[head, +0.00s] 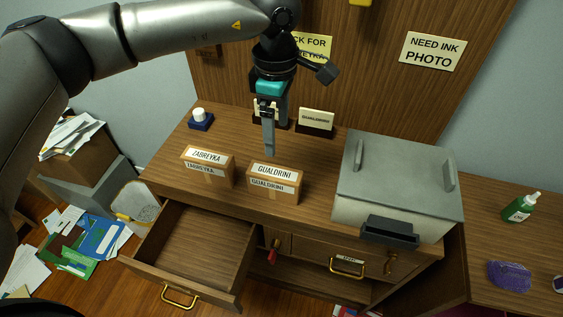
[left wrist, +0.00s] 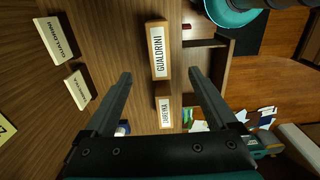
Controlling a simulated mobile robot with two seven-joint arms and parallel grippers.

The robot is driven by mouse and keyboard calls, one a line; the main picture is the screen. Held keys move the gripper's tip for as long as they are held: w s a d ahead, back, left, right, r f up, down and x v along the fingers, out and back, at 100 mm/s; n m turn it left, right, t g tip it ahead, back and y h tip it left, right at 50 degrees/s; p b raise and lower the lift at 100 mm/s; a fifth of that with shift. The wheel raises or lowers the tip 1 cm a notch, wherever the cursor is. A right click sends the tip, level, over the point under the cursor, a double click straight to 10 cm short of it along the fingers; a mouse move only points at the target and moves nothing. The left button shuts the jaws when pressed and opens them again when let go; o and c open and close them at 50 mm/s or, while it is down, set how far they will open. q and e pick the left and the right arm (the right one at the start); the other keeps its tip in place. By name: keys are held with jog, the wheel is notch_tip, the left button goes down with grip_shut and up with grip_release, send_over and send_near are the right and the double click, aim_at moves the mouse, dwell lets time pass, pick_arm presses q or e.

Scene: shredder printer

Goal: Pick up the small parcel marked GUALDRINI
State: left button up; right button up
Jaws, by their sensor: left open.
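The small parcel marked GUALDRINI (head: 273,184) is a brown box with white label strips, standing on the wooden desk. In the left wrist view this parcel (left wrist: 158,52) appears between and beyond the finger tips. My left gripper (head: 268,150) points down just behind and above it, open and empty, with no visible contact. Its two fingers (left wrist: 160,75) are spread apart in the left wrist view. A similar parcel marked ZABREYKA (head: 207,167) stands to the left; it also shows lower in the left wrist view (left wrist: 164,112). My right gripper is not in view.
A GUALDRINI name card (head: 316,120) stands behind the parcels. A grey lidded machine (head: 398,185) with a dark tray occupies the desk's right. A blue-and-white item (head: 201,120) is at back left. An open empty drawer (head: 196,250) juts out below.

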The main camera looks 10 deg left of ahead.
pick_arm(q)
send_near(275, 171)
jog(key=shift+s+d+f, duration=0.35)
jog(key=shift+s, duration=0.05)
notch_tip(275, 171, down, 4)
jog(key=shift+f+b, duration=0.15)
jog(key=shift+b, duration=0.25)
jog(key=shift+w+a+f, duration=0.1)
jog(key=shift+f, duration=0.8)
jog(key=f, duration=0.4)
jog(key=shift+w+a+f+b, duration=0.15)
jog(key=shift+a+b, duration=0.1)
jog(key=shift+b, duration=0.05)
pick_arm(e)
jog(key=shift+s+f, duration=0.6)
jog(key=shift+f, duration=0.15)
pick_arm(q)
grip_shut()
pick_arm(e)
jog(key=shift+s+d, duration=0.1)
